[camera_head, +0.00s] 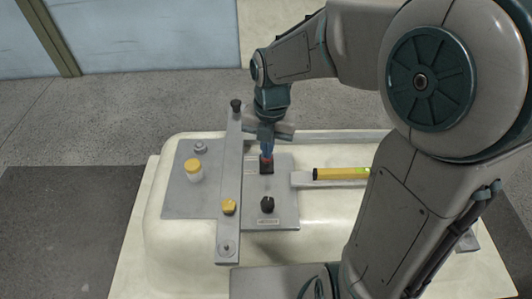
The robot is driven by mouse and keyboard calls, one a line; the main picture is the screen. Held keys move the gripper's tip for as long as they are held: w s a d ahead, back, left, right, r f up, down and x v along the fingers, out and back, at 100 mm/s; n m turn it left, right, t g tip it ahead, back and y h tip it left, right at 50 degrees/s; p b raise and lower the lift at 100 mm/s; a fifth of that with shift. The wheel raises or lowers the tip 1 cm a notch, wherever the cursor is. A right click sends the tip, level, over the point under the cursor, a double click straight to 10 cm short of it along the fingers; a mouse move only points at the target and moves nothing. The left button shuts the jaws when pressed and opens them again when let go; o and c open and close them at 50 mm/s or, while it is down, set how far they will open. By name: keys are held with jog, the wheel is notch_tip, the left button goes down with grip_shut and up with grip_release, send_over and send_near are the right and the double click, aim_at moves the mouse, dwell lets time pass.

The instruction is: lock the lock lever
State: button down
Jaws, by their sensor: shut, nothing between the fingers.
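A long grey lever bar (232,165) stretches over the fixture from a round pivot (226,248) at the near end to a black knob (236,105) at the far end. It looks like the lock lever, though I cannot be sure. A yellow knob (228,207) is at its near part. My gripper (266,153) points down just right of the bar, shut and empty. Its bluish fingertips are right above or touching a small black and red block (266,166) on a grey plate (285,190); I cannot tell which. A black knob (267,204) stands nearer on that plate.
The fixture sits on a cream tub shell (165,250). A yellow bar (340,174) lies on the right. My arm hides much of the right side. The floor at left is clear.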

jog(key=shift+w+a+f+n, duration=0.1)
jog(key=shift+a+n, duration=0.15)
jog(key=shift+n, duration=0.35)
jog(key=f, duration=0.6)
jog(key=s+f, duration=0.1)
jog(key=f, duration=0.3)
jog(key=shift+a, duration=0.3)
jog(key=shift+w+d+r+p, duration=0.15)
jog(key=shift+w, duration=0.5)
jog(key=shift+w+d+r+p, duration=0.1)
jog(key=shift+w+d+r, duration=0.1)
jog(key=shift+w, duration=0.45)
jog(key=shift+w+d+r+p, duration=0.1)
jog(key=shift+w+r+p, duration=0.05)
jog(key=shift+w, duration=0.5)
